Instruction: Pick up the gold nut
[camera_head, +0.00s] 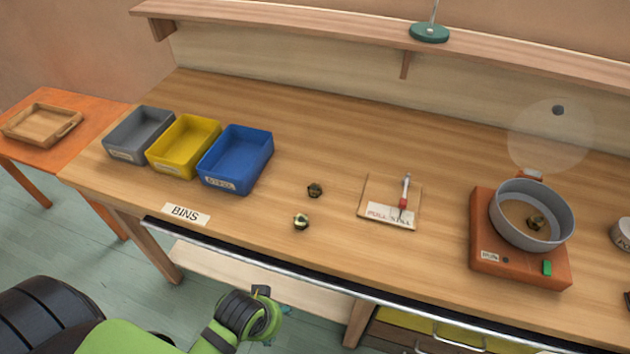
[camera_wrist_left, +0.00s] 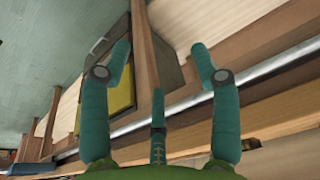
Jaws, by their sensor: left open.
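A gold nut (camera_head: 301,221) lies on the workbench near its front edge, right of the BINS label. A darker, brownish nut (camera_head: 315,190) lies just behind it. Another dark brass-coloured piece (camera_head: 536,222) sits inside the round grey pan. My left gripper (camera_head: 270,318) is in front of the bench and below its front edge, apart from the nuts. In the left wrist view its teal fingers (camera_wrist_left: 161,52) are spread open with nothing between them. No nut shows in that view. My right gripper is not in view.
Grey (camera_head: 138,134), yellow (camera_head: 184,143) and blue (camera_head: 236,158) bins stand at the bench's left. A small board with a red-handled tool (camera_head: 404,195) lies right of the nuts. An orange scale (camera_head: 520,268) carries the grey pan (camera_head: 498,222). A metal rail (camera_head: 300,272) runs along the front edge.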

